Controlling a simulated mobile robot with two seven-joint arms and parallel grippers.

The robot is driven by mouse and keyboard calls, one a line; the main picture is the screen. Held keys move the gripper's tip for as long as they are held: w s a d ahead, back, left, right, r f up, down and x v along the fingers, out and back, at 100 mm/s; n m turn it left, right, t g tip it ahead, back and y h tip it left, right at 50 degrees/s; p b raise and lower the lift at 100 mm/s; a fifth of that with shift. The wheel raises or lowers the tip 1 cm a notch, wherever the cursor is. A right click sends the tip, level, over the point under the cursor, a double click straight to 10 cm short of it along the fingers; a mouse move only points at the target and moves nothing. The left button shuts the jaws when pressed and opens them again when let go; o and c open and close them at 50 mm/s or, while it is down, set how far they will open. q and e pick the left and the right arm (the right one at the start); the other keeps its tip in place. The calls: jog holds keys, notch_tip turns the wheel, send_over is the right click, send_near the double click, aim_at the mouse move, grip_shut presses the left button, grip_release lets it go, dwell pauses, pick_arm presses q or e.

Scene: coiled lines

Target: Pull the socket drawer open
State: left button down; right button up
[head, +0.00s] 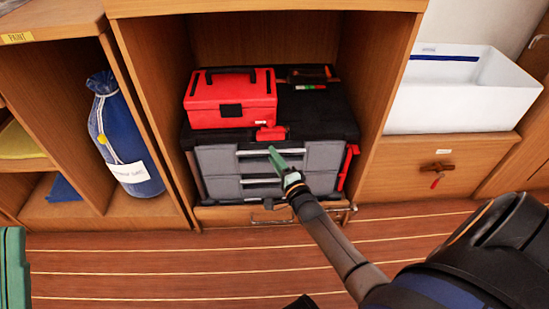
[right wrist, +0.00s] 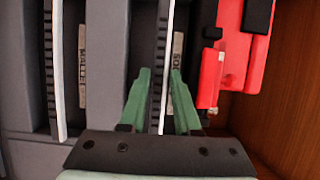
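A grey and black tool chest (head: 222,160) stands in the middle cubby, with two grey drawer fronts carrying pale bar handles. The upper drawer (head: 321,156) looks closed; its label, partly hidden and starting "SO", shows in the right wrist view (right wrist: 177,55). My right gripper (head: 275,155) is at the upper drawer's handle (head: 255,153). In the right wrist view its green fingers (right wrist: 160,85) stand apart, one on each side of the handle (right wrist: 168,30), with a small gap visible. At the head view's left edge a green part (head: 15,268), seemingly of my left gripper, is cut off.
A red toolbox (head: 230,100) sits on the chest, and a red latch (head: 271,133) is above the upper drawer. A drawer labelled "MALLET" (right wrist: 82,60) is beside it. A blue bag (head: 122,135) and white bin (head: 462,95) flank the cubby. The wooden floor (head: 150,270) in front is clear.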

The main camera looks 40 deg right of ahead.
grip_shut()
dwell(1.0)
